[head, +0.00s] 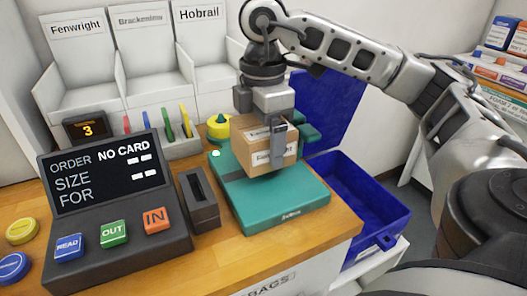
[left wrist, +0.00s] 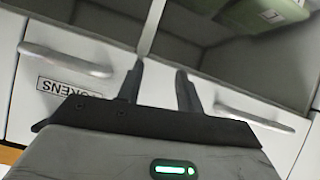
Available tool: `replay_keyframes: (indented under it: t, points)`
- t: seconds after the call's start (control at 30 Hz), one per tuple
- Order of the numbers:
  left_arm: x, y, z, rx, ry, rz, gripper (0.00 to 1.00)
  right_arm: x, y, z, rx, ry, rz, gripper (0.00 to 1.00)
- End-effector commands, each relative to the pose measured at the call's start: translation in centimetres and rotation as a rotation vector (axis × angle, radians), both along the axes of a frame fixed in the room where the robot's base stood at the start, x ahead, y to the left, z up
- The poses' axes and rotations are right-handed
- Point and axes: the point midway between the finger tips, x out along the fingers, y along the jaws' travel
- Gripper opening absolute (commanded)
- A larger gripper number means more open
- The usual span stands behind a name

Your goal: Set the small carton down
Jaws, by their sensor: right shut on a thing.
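The small brown carton (head: 256,150) with printed labels is in my right gripper (head: 270,138), seen in the head view. One grey finger lies down the carton's near side; the other finger is hidden. The carton is over the back part of a flat teal device (head: 284,202) on the wooden counter. I cannot tell whether its underside touches the teal surface. My left gripper (left wrist: 160,88) shows only in the left wrist view, with its two dark fingers apart and nothing between them, in front of white drawers or doors with handles.
An order display (head: 103,172) with READ, OUT and IN buttons stands left on the counter (head: 225,262). A dark slotted block (head: 199,199) is beside the teal device. A blue open bin (head: 372,205) is at the right. Labelled bins, Fenwright (head: 80,68) and Hobrail (head: 203,50), stand behind.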

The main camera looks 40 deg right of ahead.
Motion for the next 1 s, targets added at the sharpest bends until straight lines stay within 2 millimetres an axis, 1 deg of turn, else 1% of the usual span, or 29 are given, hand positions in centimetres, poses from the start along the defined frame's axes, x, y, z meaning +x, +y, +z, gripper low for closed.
replay_keyframes:
  t: [0.03, 0.1, 0.2, 0.47, 0.6, 0.63, 0.67, 0.7, 0.87, 1.0]
  points:
    - [-0.1, 0.0, -0.1, -0.001, 0.003, 0.001, 0.36, -0.1, -0.3, -0.9, -0.003, 0.005, -0.002, 0.53]
    - [-0.2, 0.0, -0.1, -0.001, 0.006, 0.001, 0.36, -0.1, -0.2, -2.0, -0.002, 0.004, 0.000, 0.53]
    - [-0.3, 0.0, -0.2, -0.002, 0.009, 0.002, 0.36, 0.0, -0.2, -2.9, -0.002, 0.002, 0.000, 0.53]
    - [-0.4, 0.0, -0.3, -0.001, 0.011, 0.003, 0.36, 0.0, -0.1, -3.2, 0.000, 0.000, -0.001, 0.53]
    - [-0.3, 0.0, -0.7, -0.003, 0.011, 0.003, 0.36, 0.0, -0.1, -3.6, -0.001, 0.001, -0.001, 0.53]
    - [-0.3, 0.0, -0.6, -0.004, 0.011, 0.004, 0.36, 0.0, -0.1, -3.5, -0.001, 0.001, -0.001, 0.90]
    - [-0.3, 0.0, -0.5, -0.004, 0.011, 0.004, 0.36, 0.0, -0.1, -3.4, -0.001, 0.001, -0.001, 0.98]
    - [-0.3, 0.0, -0.5, -0.004, 0.011, 0.004, 0.36, 0.0, -0.1, -3.4, -0.001, 0.001, -0.001, 1.00]
    - [-0.3, 0.0, -0.5, -0.004, 0.011, 0.004, 0.36, 0.0, -0.1, -3.4, -0.001, 0.001, -0.001, 1.00]
    - [-0.3, 0.0, -0.2, -0.001, 0.009, 0.003, 0.36, 0.0, -0.1, -2.8, 0.000, -0.001, -0.001, 1.00]
